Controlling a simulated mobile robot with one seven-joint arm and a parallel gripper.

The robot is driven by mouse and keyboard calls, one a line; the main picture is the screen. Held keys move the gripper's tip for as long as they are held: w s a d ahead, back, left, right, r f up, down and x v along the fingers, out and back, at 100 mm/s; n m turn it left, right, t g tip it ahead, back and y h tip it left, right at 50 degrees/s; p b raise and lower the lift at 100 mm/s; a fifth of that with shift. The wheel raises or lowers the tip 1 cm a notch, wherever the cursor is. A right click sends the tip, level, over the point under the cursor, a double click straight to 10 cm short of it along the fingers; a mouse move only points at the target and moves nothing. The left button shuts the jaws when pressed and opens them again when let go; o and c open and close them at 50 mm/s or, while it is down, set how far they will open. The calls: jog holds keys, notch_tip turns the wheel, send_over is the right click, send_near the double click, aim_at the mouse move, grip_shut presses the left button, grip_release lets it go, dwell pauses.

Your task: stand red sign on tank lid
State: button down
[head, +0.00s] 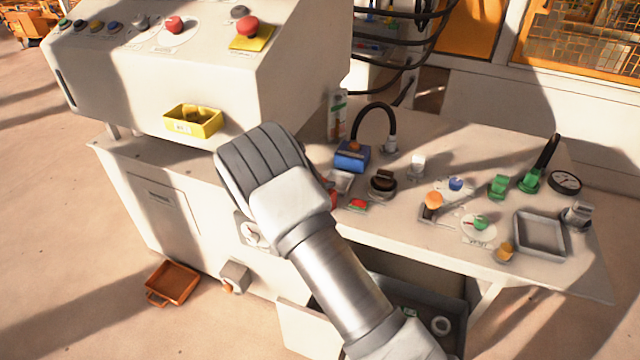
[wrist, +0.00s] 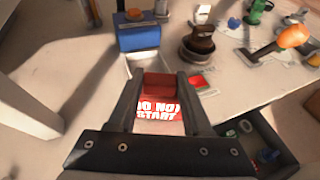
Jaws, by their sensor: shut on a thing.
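My gripper (wrist: 160,82) is shut on the red sign (wrist: 158,108), which reads "DO NOT START" in white. The sign's red top part is between the two fingertips in the wrist view. In the head view my wrist covers most of the gripper, and only a bit of red (head: 333,198) shows beside it at the table's near-left edge. A blue box (head: 352,157) with a small orange-brown knob on top stands just beyond the gripper; it also shows in the wrist view (wrist: 138,40). I cannot tell for certain whether its top is the tank lid.
An orange-topped lever (head: 433,202) and grey tray (head: 540,234) stand further right.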

jog(key=shift+f, duration=0.1)
jog(key=shift+f, duration=0.15)
jog(key=shift+c, duration=1.7)
grip_release()
